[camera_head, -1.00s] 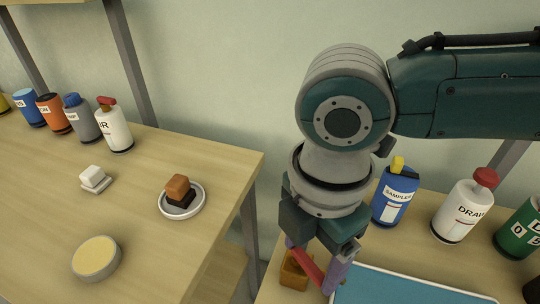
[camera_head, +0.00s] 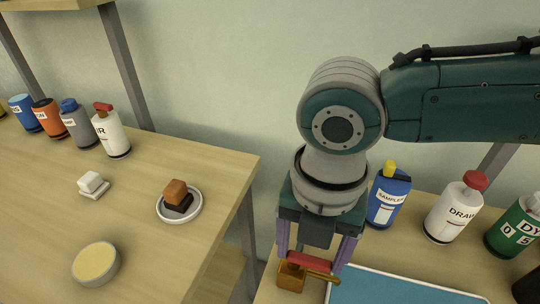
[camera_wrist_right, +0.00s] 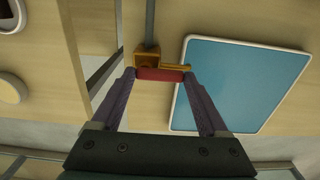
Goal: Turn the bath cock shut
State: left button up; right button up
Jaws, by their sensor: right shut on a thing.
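The bath cock has a brass-coloured body (camera_head: 289,278), a short brass spout (camera_head: 322,277) and a red handle (camera_head: 309,262) on top. My right gripper (camera_head: 313,265) points down over it, its purple fingers at the two ends of the handle, shut on it. In the right wrist view the red handle (camera_wrist_right: 160,74) spans between the fingertips, roughly in line with the spout (camera_wrist_right: 178,67). The body also shows there (camera_wrist_right: 147,57), beside a grey pipe (camera_wrist_right: 150,22). My left gripper is in neither view.
A blue-surfaced tray (camera_head: 400,290) lies just right of the cock. Behind it stand a blue sampler bottle (camera_head: 387,200), a white bottle (camera_head: 455,212) and a green container (camera_head: 515,230). A separate table (camera_head: 140,200) at left holds small dishes and bottles.

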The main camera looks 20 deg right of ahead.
aim_at(309, 259)
jog(key=shift+a, duration=0.1)
dwell(0.3)
jog(key=o, duration=1.2)
jog(key=shift+o, duration=0.2)
notch_tip(309, 259, up, 10)
jog(key=p, duration=0.1)
